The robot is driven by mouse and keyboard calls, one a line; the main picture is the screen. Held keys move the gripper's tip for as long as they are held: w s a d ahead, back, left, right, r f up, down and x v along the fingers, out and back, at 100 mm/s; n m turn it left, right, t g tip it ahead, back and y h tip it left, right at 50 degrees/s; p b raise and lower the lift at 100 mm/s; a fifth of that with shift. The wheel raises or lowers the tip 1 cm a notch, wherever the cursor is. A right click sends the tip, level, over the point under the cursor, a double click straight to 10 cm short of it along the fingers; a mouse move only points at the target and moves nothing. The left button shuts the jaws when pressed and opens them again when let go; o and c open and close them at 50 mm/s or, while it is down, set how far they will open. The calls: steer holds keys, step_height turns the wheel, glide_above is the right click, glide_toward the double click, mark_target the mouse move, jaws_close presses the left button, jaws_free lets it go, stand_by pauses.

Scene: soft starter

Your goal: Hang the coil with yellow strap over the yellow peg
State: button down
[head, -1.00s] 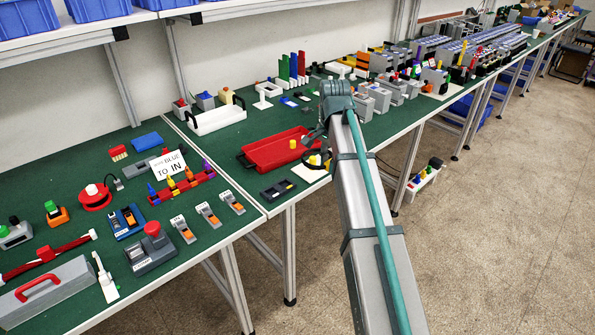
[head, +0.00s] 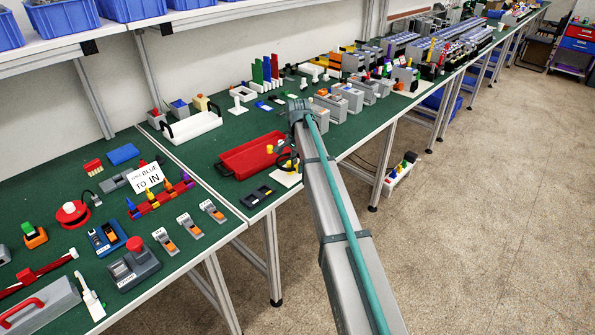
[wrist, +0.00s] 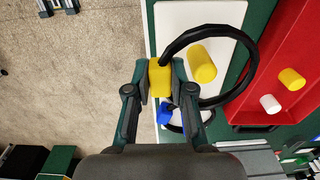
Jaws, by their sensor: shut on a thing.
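My gripper (wrist: 160,80) is shut on the yellow strap (wrist: 160,78) of a black coil (wrist: 255,62). In the wrist view the coil's loop reaches right from the jaws. The yellow peg (wrist: 201,62) stands on a white board (wrist: 174,22) and shows inside the loop's outline. I cannot tell whether the loop is above the peg's top or down around it. In the head view the coil (head: 284,163) is a small dark ring below my wrist, over the white board, and the jaws are hard to make out.
A blue piece (wrist: 164,114) with another dark ring lies just below the coil in the wrist view. A red tray (head: 236,161) with yellow and white cylinders stands beside the board. A dark two-slot block (head: 256,196) is nearby. The table's front edge is close.

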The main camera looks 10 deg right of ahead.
mark_target(298, 178)
steer(key=shift+w+f, duration=0.25)
steer(key=shift+w, duration=0.05)
steer(key=shift+w+f+p, duration=0.1)
steer(key=shift+f+p, duration=0.35)
steer(key=shift+f, duration=1.3)
steer(key=c, duration=1.3)
jaws_free()
steer(key=shift+f, duration=0.1)
step_height(298, 178, up, 12)
steer(key=shift+r+b, duration=0.15)
steer(key=shift+b, duration=1.1)
